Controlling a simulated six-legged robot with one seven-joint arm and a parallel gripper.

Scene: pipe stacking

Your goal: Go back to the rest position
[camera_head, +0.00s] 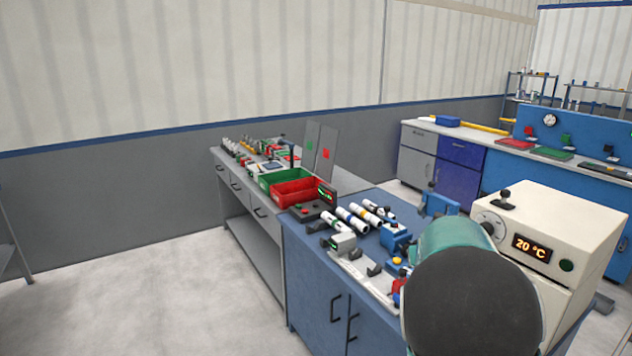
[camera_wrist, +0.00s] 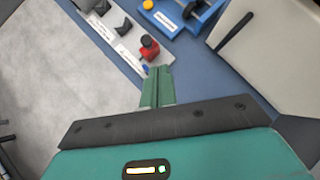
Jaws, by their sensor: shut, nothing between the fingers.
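My gripper (camera_wrist: 158,85) shows in the wrist view with its green fingers together and nothing between them. It is above the front edge of the blue bench, near a red-and-black fixture (camera_wrist: 149,47). In the head view my green and dark arm covers the lower right, and the gripper is hidden behind it. Several white pipes (camera_head: 352,219) lie side by side on the blue bench (camera_head: 310,262), left of my arm and apart from it.
A cream oven (camera_head: 548,235) reading 20 °C stands right of my arm. A red bin (camera_head: 297,191) and a green bin (camera_head: 283,179) sit on the grey bench further back. A blue fixture (camera_head: 397,237) stands beside the pipes.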

